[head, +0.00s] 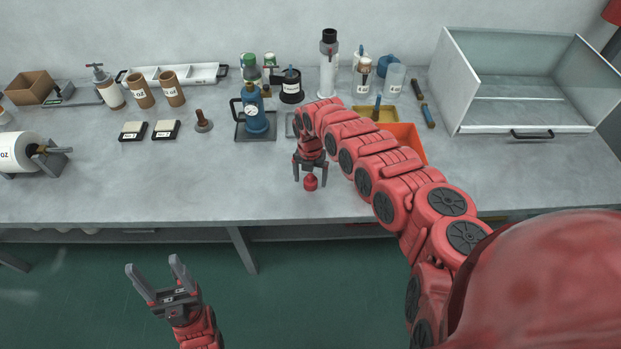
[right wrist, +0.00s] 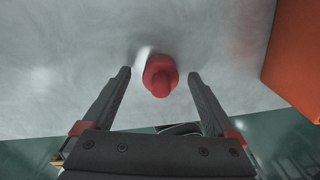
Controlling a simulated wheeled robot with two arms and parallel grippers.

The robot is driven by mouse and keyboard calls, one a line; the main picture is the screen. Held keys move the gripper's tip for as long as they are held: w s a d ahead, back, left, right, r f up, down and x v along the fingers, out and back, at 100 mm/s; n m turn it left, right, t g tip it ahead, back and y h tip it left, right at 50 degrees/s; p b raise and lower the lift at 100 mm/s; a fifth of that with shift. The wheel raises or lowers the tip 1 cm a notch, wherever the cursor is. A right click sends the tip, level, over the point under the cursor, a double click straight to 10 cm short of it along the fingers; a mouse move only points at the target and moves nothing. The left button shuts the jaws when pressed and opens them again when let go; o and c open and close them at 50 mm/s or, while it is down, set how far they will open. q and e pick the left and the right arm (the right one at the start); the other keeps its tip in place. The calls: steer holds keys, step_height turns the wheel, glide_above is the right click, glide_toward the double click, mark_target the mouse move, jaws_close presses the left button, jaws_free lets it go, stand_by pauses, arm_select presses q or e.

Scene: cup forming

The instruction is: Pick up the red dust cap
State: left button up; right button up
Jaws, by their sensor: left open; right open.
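The small red dust cap (head: 310,182) stands on the grey bench near its front edge in the head view. It also shows in the right wrist view (right wrist: 160,76), between the finger ends and slightly beyond them. My right gripper (head: 311,180) is above the cap, pointing down, with its open fingers on either side of it. In the right wrist view the right gripper's fingers (right wrist: 160,78) show gaps on both sides of the cap. My left gripper (head: 152,277) is open and empty, in front of the bench over the green floor.
An orange bin (head: 408,139) stands to the right of the cap, partly behind my right arm. A blue gauge device (head: 256,117) stands behind left. A clear-sided cabinet (head: 520,130) is at the right. The bench (head: 200,190) left of the cap is clear.

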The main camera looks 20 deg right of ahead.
mark_target(310, 177)
steer(key=shift+f, duration=0.25)
steer(key=c, duration=1.4)
steer(key=shift+r, duration=0.1)
steer(key=shift+d+r+b, duration=0.15)
steer(key=shift+r+b, duration=0.3)
steer(key=shift+r, duration=0.35)
steer(key=shift+s+a+r+b, duration=0.15)
steer(key=shift+s+r+b, duration=0.1)
steer(key=shift+r, duration=0.25)
steer(key=shift+s+a+r+b, duration=0.15)
steer(key=shift+r+b, duration=0.1)
steer(key=shift+r, duration=0.25)
steer(key=s, duration=0.1)
steer(key=s+a, duration=0.2)
steer(key=s, duration=0.1)
steer(key=shift+a+r, duration=0.1)
steer(key=shift+r, duration=0.05)
steer(key=shift+s+a+r+p, duration=0.15)
steer(key=shift+s+a+p, duration=0.8)
steer(key=shift+s+p, duration=0.8)
steer(key=shift+s+a+r+p, duration=0.2)
steer(key=shift+s+a+p, duration=0.9)
steer(key=shift+p, duration=1.2)
steer(key=shift+s+a+r+p, duration=0.15)
steer(key=shift+s+a+p, duration=0.6)
steer(key=shift+s+p, duration=1.1)
